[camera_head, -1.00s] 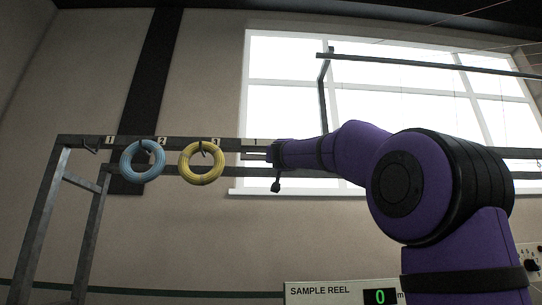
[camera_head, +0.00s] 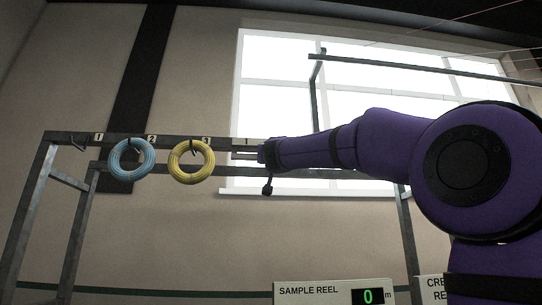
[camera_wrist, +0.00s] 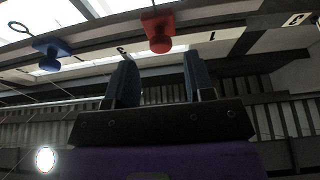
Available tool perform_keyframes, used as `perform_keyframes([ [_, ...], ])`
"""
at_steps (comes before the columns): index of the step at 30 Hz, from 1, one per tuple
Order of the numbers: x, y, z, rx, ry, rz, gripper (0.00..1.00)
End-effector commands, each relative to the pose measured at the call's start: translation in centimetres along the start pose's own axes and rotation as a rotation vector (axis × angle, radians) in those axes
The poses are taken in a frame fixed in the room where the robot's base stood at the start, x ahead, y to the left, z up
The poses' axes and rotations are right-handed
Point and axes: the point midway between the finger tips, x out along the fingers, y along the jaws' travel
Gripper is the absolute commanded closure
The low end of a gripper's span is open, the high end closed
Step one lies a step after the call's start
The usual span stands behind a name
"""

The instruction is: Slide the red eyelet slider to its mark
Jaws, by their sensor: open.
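The red eyelet slider (camera_wrist: 158,32) hangs on the rail (camera_wrist: 225,31) at the top of the wrist view, with a square plate and a round knob. My gripper (camera_wrist: 160,72) is open below it, its two dark fingers apart. The red slider shows beyond and between the fingertips, and nothing is held. A blue slider (camera_wrist: 52,50) is on the rail to the left, with a ring (camera_wrist: 18,27) beside it. The rail carries tick marks and small characters; which one is the red mark I cannot tell. In the head view my gripper (camera_head: 262,152) is at the frame's crossbar, and the sliders are not discernible.
A blue coil (camera_head: 131,172) and a yellow coil (camera_head: 175,172) hang from numbered hooks on the metal frame (camera_head: 48,185), left of my gripper. A sample reel panel (camera_head: 310,293) reading 0 stands below. Another overhead bar (camera_head: 420,68) crosses the window.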

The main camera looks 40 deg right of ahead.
Motion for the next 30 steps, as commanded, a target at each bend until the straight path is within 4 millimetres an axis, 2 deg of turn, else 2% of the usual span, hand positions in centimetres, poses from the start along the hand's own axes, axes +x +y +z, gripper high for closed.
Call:
perform_keyframes([
  [3,-2.1,0.0,-0.1,0.001,0.0,-0.002,0.51],
  [10,-4.4,0.0,0.0,0.0,0.0,0.0,0.51],
  [30,-4.8,0.0,0.1,-0.001,-0.001,0.0,0.51],
])
